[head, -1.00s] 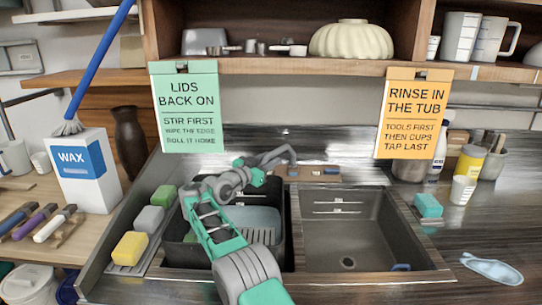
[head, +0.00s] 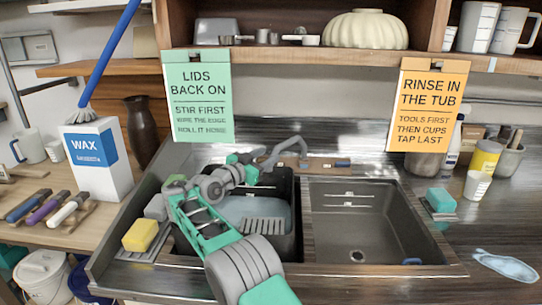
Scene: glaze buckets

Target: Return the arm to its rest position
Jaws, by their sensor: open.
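My arm, teal and grey, reaches up from the bottom of the head view and bends over the left sink basin. My gripper (head: 246,167), with teal parts, is at its far end, above the back left of that basin and in front of the faucet (head: 284,149). It is small in the picture. It is open and no held thing shows. My arm hides part of the left basin and of the sponges beside it.
The left basin holds a pale blue-grey tub (head: 249,212). The right basin (head: 355,215) looks nearly empty. A yellow sponge (head: 140,235) lies on the left rim. A wax box (head: 98,160) stands left. Two signs, green (head: 197,95) and orange (head: 430,104), hang from the shelf.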

